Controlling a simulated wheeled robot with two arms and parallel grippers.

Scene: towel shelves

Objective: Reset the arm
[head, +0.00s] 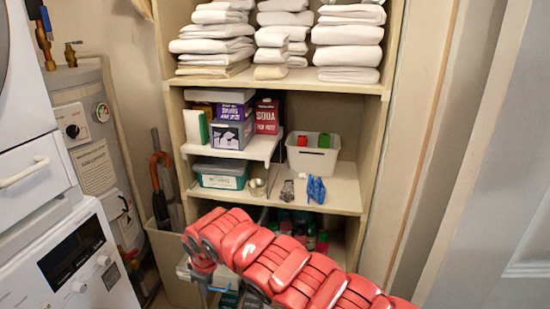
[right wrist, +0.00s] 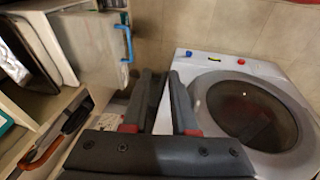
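My right arm, red and segmented, comes in from the bottom right of the head view and reaches left in front of the lower shelves. Its wrist bends down at the left end, and my right gripper (head: 203,287) is small and partly hidden there. In the right wrist view the two dark fingers of this gripper (right wrist: 162,78) stand apart with nothing between them. A washing machine with a round dark door (right wrist: 250,110) shows beyond them. My left gripper is in neither view.
A shelf unit holds folded white towels (head: 347,35), boxes (head: 232,133), a white bin (head: 312,160) and a teal tub (head: 220,180). A white appliance (head: 80,270) and a water heater (head: 95,160) stand left. A wall and door (head: 500,200) close off the right.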

